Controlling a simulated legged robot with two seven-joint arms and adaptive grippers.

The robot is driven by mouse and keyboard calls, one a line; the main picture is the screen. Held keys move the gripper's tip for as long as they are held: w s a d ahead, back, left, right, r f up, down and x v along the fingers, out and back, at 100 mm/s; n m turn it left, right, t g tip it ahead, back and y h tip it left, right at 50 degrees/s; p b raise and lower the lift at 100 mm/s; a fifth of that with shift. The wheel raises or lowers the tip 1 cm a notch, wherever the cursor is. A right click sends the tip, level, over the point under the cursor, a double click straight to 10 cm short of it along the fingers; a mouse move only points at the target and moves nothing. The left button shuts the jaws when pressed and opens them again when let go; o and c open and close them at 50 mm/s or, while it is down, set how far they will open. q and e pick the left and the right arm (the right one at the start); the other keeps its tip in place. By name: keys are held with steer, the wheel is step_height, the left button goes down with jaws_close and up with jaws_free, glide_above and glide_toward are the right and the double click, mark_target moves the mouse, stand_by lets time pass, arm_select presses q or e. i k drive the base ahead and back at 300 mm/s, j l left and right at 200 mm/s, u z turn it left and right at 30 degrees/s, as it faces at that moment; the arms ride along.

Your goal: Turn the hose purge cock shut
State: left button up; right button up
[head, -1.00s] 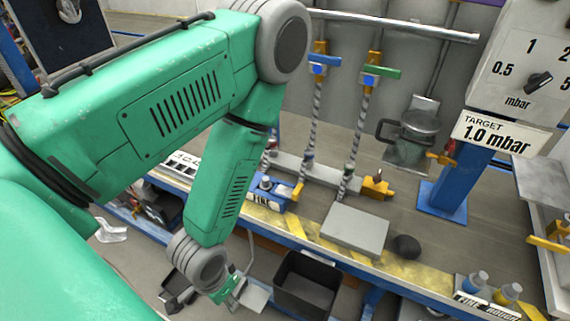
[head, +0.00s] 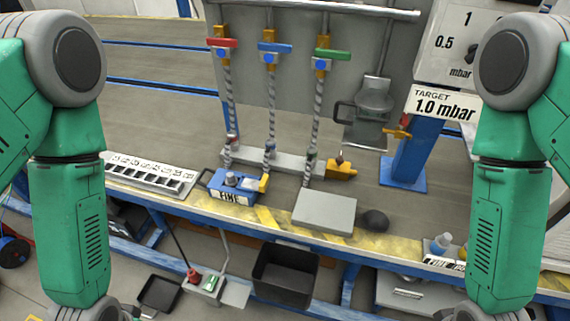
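Three braided hoses hang from a rail, topped by a red-handled cock (head: 222,43), a blue-handled cock (head: 274,48) and a green-handled cock (head: 332,54). All three handles lie roughly crosswise to their hoses. A yellow fitting (head: 341,171) sits at the right end of the grey bar at the hoses' lower ends. Another yellow handle with a red part (head: 397,133) is on the blue post. I cannot tell which of these is the purge cock. My arms hang at the left and right edges. Their gripper fingers are below the picture, far from the cocks.
A dial panel stands over a 1.0 mbar target sign (head: 441,104). A black bin (head: 285,276) is below.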

mark_target(340, 159)
steer(key=l+z, duration=0.15)
steer(key=l, duration=0.2)
steer(key=i+l+z, duration=0.15)
steer(key=l, duration=0.2)
steer(key=i+l+z, duration=0.15)
steer(key=l, duration=0.2)
steer(key=l+z, duration=0.15)
steer(key=l, duration=0.2)
steer(key=i, duration=0.05)
